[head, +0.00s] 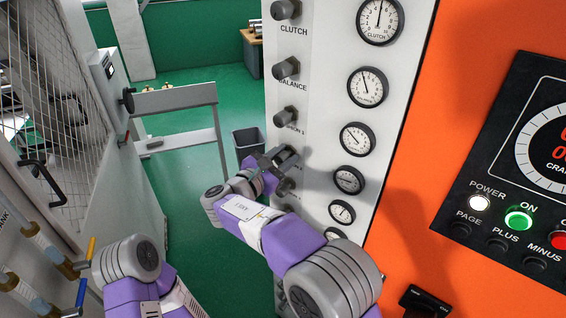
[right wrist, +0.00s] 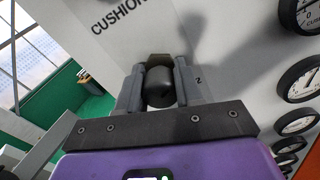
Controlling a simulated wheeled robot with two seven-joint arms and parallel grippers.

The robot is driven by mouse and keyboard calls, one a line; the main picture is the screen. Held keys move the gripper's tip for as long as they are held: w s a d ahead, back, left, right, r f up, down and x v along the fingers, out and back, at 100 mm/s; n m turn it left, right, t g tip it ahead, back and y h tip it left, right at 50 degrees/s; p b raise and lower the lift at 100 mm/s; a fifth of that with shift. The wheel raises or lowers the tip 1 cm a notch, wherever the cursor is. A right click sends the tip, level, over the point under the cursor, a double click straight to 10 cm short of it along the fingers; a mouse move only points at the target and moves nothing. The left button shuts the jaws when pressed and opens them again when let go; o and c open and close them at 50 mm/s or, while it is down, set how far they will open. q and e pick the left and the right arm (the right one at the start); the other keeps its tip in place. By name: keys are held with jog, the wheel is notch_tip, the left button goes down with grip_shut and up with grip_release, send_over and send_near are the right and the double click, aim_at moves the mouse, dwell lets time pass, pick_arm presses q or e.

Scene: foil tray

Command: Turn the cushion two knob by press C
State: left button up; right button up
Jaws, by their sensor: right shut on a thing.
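The cushion two knob is a dark round knob on the pale grey press panel (head: 318,100). It shows as a black cylinder (right wrist: 158,88) between the fingers in the right wrist view, with part of a "CUSHION" label on the panel above left. My right gripper (head: 281,158) is shut on this knob, one finger on each side; in the head view the gripper largely hides it. Its label is hidden in the head view. My left arm shows at the lower left, but its gripper is not visible.
The clutch knob (head: 285,9), balance knob (head: 285,68) and cushion one knob (head: 285,115) stand above. Another knob (head: 284,186) sits close below my gripper. Several gauges (head: 357,139) run down the right. An orange panel (head: 430,165) stands further right. Green floor (head: 190,190) lies left.

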aim_at(279, 162)
jog(key=m+b, duration=0.5)
jog(key=shift+m, duration=0.4)
jog(key=shift+s+d+m+b, duration=0.1)
jog(key=shift+d+m+b, duration=0.05)
jog(key=shift+m+b, duration=2.15)
jog(key=shift+r+m, duration=0.1)
jog(key=shift+m, duration=0.2)
jog(key=o, duration=1)
jog(key=shift+p+v, duration=0.3)
jog(key=shift+v, duration=3.55)
